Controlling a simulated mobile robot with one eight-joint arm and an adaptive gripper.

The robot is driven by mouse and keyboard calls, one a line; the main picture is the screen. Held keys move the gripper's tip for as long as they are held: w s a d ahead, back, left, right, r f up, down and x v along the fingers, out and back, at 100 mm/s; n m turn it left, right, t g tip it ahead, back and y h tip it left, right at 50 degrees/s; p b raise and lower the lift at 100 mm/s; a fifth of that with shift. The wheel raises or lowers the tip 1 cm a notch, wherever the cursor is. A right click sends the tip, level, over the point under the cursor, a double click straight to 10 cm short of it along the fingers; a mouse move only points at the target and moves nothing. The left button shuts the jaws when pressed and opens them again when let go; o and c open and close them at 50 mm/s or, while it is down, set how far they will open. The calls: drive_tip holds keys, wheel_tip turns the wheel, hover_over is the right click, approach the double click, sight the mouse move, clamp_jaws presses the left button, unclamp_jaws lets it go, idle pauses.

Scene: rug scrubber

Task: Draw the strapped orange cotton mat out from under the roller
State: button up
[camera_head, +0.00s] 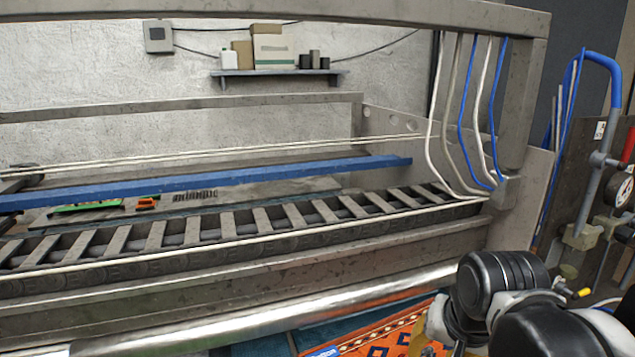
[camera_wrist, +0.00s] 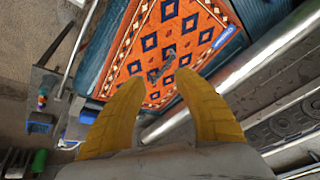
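The orange cotton mat (camera_wrist: 160,35) has dark blue diamonds and a patterned border. It lies on a blue-green surface beside the chrome roller (camera_wrist: 245,75). A small grey looped piece, probably the strap (camera_wrist: 161,66), lies on the mat between my fingertips in the picture. My gripper (camera_wrist: 159,80) has yellow fingers spread apart and looks empty; I cannot tell its height above the mat. In the head view the mat (camera_head: 372,338) shows below the roller (camera_head: 250,312), partly hidden by my arm. A blue and white tag (camera_wrist: 225,37) sits near the mat's edge.
The machine's slatted conveyor (camera_head: 210,232) and blue bar (camera_head: 200,185) lie behind the roller. Hoses and a gauge (camera_head: 620,190) stand at the right. In the wrist view, brushes (camera_wrist: 40,122) and bottles are at the left, beside a metal rail.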

drive_tip(key=s+n+t, duration=0.1)
drive_tip(key=s+f+n, duration=0.1)
drive_tip(key=s+n, duration=0.1)
drive_tip(key=s+f+n+t, duration=0.1)
drive_tip(key=s, duration=0.1)
drive_tip(key=shift+s+a+t, duration=0.2)
drive_tip(key=shift+a+t, duration=0.1)
drive_tip(key=shift+a, duration=0.1)
drive_tip(key=shift+o, duration=0.3)
drive_tip(key=shift+r+n, duration=0.1)
drive_tip(key=shift+n, duration=0.2)
